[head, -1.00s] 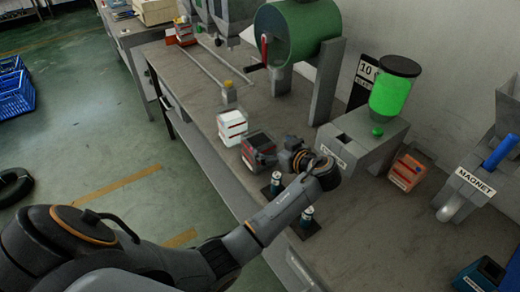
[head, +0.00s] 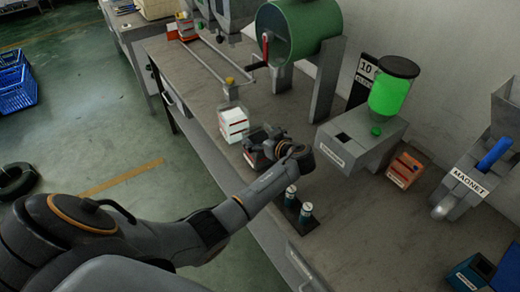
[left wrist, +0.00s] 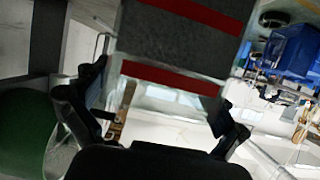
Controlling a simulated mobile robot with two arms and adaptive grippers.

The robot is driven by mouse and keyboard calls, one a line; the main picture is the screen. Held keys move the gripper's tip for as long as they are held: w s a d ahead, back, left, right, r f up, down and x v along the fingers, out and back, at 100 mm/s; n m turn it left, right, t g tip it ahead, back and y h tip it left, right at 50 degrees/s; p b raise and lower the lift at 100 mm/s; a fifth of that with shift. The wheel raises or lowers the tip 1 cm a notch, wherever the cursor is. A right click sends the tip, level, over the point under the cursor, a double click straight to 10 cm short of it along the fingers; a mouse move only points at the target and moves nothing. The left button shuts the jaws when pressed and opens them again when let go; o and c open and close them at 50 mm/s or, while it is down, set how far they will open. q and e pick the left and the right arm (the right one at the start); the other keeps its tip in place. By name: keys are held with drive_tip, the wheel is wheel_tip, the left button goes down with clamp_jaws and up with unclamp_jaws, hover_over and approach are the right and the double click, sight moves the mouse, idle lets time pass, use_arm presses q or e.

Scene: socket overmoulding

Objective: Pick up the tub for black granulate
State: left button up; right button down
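The tub for black granulate, which I take to be the dark grey tub with red stripes (head: 251,150), stands on the workbench. In the head view my left gripper (head: 266,145) is right at it and hides part of it. In the left wrist view the tub (left wrist: 175,45) fills the space ahead between the two spread fingers. A gap shows beside the left-hand finger; contact at the right-hand finger is unclear. The left gripper looks open. My right gripper is in neither view.
A white tub with a red stripe (head: 233,124) stands close behind the dark one. Small bottles on a black plate (head: 299,208) stand near my left forearm. A grey machine with a green hopper (head: 388,96) and an orange tub (head: 404,170) are to the right.

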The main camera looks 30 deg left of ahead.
use_arm(q)
drive_tip(key=c, duration=1.1)
drive_tip(key=shift+c, duration=1.2)
drive_tip(key=shift+r, duration=0.15)
